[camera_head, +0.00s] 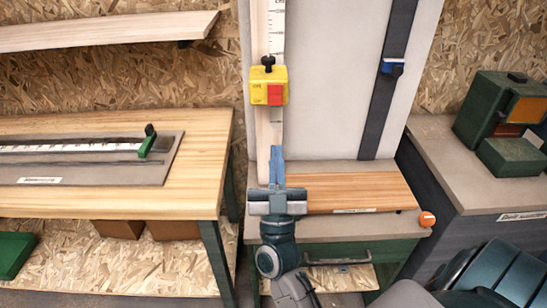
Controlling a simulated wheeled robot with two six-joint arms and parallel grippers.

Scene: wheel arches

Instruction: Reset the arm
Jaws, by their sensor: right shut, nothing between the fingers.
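My right gripper (277,168) is in the middle of the view, its arm coming up from the bottom. Its blue fingers are together, with nothing held. It is above the front left part of a small bench, by the left end of a wooden board (360,190). The fingertips overlap the lower part of an upright ruled strip in the picture; I cannot tell whether they touch it. My left gripper is out of view.
A yellow box with a red button (274,94) is on the upright strip. A wooden table (205,130) with a grey ruled plate (95,172) stands left. A grey-topped cabinet (470,195) with green machines stands right. An orange knob (427,219) sticks out at the bench corner.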

